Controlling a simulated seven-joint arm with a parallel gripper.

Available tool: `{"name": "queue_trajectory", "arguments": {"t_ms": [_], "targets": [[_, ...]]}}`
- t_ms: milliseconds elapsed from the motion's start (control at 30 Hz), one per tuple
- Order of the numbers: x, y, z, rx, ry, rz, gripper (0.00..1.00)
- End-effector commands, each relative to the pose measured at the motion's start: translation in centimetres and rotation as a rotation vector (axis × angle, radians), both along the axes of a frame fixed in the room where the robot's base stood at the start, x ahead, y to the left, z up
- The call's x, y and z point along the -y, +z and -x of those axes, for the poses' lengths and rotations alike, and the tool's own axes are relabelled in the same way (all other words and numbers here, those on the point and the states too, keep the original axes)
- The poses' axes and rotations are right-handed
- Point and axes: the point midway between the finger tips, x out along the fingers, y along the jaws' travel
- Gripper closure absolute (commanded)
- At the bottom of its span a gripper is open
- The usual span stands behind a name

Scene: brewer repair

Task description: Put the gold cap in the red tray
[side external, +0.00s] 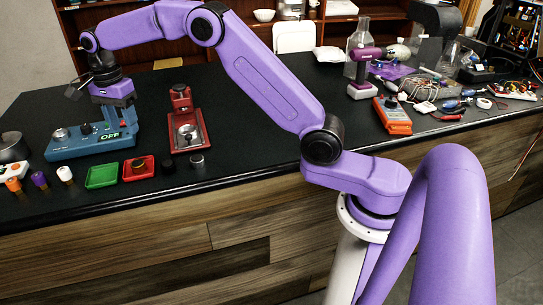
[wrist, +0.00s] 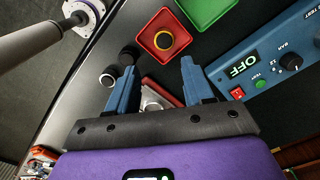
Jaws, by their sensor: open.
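The red tray (side external: 140,178) lies on the dark counter beside the green tray. It also shows at the top of the wrist view (wrist: 182,31). The gold cap (wrist: 163,40) appears there as a gold ring with a dark centre, lying inside the red tray. My gripper (side external: 114,112) is above the counter, over the blue unit in the side view. In the wrist view its two blue fingers (wrist: 158,64) are spread apart with nothing between their tips, and the red tray lies beyond them.
The green tray (side external: 102,176) is left of the red one. A blue unit (side external: 92,147) reading OFF and a red device (side external: 188,132) stand behind. A black knob (side external: 168,166) and a dark cap (side external: 197,161) are to the right. The counter's front edge is close.

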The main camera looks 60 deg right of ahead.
Motion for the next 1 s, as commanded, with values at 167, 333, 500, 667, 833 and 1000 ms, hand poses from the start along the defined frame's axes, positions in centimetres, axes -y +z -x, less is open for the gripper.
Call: {"name": "queue_trajectory", "arguments": {"t_ms": [167, 333, 500, 667, 833, 1000], "targets": [[-2.6, 1.3, 4.0, 0.004, 0.285, -0.001, 0.49], [-4.4, 2.2, 9.3, 0.008, 0.616, -0.001, 0.49], [-5.2, 2.6, 15.3, 0.014, 0.943, -0.001, 0.49], [-4.8, 2.6, 21.3, 0.018, 1.252, 0.000, 0.49], [-3.4, 2.1, 27.8, 0.023, 1.580, 0.000, 0.49], [-0.9, 1.1, 34.2, 0.029, 1.909, 0.001, 0.49]]}}
